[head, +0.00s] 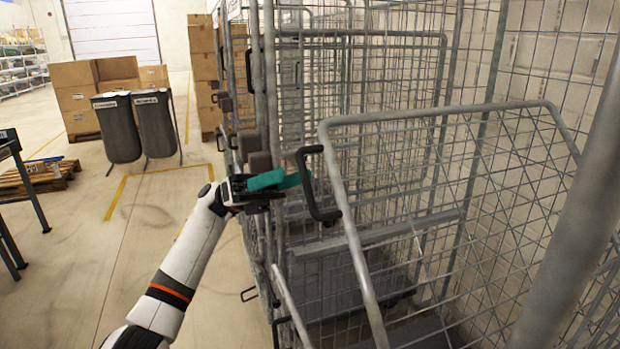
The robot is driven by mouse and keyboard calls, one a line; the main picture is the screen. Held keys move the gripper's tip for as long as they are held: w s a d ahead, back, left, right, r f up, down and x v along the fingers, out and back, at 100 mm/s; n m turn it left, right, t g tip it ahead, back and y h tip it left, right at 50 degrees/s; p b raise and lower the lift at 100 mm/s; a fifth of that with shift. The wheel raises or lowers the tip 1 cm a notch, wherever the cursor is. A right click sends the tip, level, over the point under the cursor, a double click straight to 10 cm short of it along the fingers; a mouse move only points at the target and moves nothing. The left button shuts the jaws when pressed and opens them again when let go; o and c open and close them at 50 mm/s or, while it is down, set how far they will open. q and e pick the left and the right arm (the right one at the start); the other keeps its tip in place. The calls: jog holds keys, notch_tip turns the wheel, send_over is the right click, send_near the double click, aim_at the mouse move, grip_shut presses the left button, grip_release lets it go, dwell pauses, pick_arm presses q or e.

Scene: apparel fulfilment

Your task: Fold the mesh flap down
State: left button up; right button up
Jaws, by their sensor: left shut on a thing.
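The mesh flap (352,236) is a grey tube frame filled with wire mesh on the front of a roll cage at the right. It stands tilted, with its top bar running to the upper right; its lower end is cut off by the picture edge. A black U-shaped handle (327,214) sits on its left side bar. My left gripper (298,181), with teal fingers, reaches in from the left and is shut on the handle. The fingers partly cover the contact. My right gripper is not in view.
More wire cages (350,70) stand close behind the flap, along the wall. A thick grey post (575,230) crosses the right foreground. Two dark bins (117,128) and stacked cartons (75,98) stand at the back left. The floor left of my arm is mostly clear.

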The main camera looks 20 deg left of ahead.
pick_arm(q)
jog(key=a, duration=0.3)
jog(key=s+a+f+b, duration=0.1)
jog(key=a, duration=0.1)
jog(key=shift+a, duration=0.3)
jog(key=shift+c, duration=0.3)
jog(key=shift+w+d+f, duration=0.1)
jog(key=shift+w+f, duration=0.15)
jog(key=shift+w, duration=0.05)
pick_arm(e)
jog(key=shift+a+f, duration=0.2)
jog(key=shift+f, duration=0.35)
